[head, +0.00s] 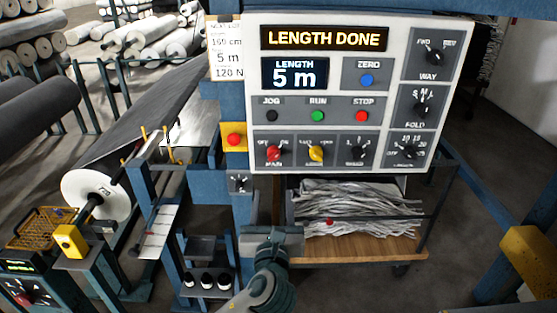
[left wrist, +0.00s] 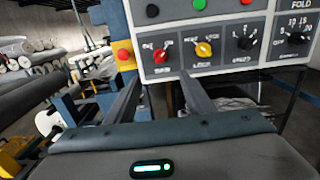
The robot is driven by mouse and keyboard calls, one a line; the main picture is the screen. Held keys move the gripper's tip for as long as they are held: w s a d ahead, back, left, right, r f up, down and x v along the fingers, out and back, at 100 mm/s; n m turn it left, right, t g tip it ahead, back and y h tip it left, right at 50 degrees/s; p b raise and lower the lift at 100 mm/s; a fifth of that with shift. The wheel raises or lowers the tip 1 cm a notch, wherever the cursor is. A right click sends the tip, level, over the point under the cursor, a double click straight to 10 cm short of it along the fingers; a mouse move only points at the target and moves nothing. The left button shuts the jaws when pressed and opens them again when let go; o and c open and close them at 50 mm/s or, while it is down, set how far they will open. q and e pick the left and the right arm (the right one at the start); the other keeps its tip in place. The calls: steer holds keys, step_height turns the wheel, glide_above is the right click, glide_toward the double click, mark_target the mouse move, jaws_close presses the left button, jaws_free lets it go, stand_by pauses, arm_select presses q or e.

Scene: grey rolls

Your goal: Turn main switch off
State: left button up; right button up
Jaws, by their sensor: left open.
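The main switch is a red rotary knob (head: 275,153) at the lower left of the grey control panel (head: 397,70). Its pointer is too small to read surely. In the left wrist view the red knob (left wrist: 160,55) is ahead, just beyond the fingertips. My left gripper (head: 268,206) is below the panel's lower left part in the head view, fingers pointing up toward the panel. In the left wrist view its two fingers (left wrist: 160,84) are apart with nothing between them, and neither visibly touches the knob. My right gripper is not in view.
A yellow knob (head: 316,153) and a black knob (head: 359,153) sit right of the red one. A red button on a yellow plate (head: 234,140) is to the left. The display (head: 324,38) reads LENGTH DONE. A cart with grey strips (head: 360,205) stands below.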

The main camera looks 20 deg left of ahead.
arm_select(q)
steer(key=shift+w, duration=0.1)
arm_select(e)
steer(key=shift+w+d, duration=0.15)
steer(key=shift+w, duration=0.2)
arm_select(q)
steer(key=shift+w, duration=0.1)
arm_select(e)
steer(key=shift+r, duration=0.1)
arm_select(q)
steer(key=p, duration=0.5)
glide_toward(274, 159)
steer(key=x, duration=0.8)
steer(key=shift+a+r, duration=0.1)
steer(key=shift+r, duration=0.05)
steer(key=shift+w+a, duration=0.15)
steer(key=shift+w, duration=0.55)
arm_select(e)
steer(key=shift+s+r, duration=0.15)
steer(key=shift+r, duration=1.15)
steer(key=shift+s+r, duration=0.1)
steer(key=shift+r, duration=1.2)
arm_select(q)
steer(key=c, duration=1.1)
